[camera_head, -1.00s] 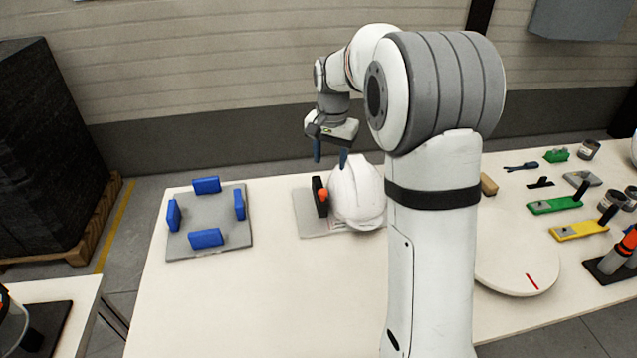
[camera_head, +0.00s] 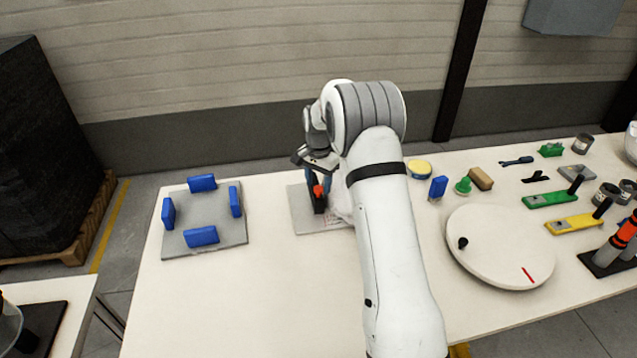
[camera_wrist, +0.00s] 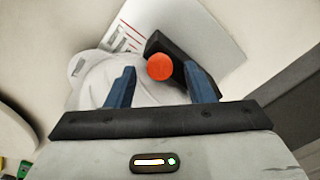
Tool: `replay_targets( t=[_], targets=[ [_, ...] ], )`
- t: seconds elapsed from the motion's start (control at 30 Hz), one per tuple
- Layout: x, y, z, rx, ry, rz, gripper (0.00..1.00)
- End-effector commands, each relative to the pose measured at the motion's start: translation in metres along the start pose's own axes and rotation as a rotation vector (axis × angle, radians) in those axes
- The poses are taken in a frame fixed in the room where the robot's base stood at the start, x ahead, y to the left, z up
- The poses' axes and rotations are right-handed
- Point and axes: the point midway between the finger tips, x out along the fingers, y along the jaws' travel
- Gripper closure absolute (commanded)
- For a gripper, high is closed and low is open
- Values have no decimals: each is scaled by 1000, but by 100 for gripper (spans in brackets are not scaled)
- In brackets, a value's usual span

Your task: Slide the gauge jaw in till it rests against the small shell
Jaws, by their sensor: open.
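The gauge jaw is a black upright block (camera_head: 318,203) with an orange knob (camera_head: 318,191), on a light grey gauge plate (camera_head: 300,212). In the wrist view, the jaw (camera_wrist: 157,45) and round knob (camera_wrist: 160,67) lie between my blue fingers. My gripper (camera_head: 319,179) is down at the jaw, open, with one finger on each side of the knob. The white small shell (camera_wrist: 97,80) is left of the jaw in the wrist view, partly behind a finger. In the head view my arm hides most of it. I cannot tell whether jaw and shell touch.
A grey plate (camera_head: 205,217) with several blue blocks lies to the left. A white turntable (camera_head: 500,250) is at the right, with tools and green and yellow gauges beyond. The table front left of my arm is clear. Red scale marks (camera_wrist: 125,40) show on the gauge plate.

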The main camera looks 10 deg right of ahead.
Motion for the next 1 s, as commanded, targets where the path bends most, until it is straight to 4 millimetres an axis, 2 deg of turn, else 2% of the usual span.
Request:
replay_targets(
  t=[0.13, 0.4, 1.0],
  targets=[
    [10, 0, 0, -1, -1, 1, 52],
    [11, 0, 1, -2, 0, 0, 53],
    [10, -1, 1, -2, 0, 0, 100]
  ],
)
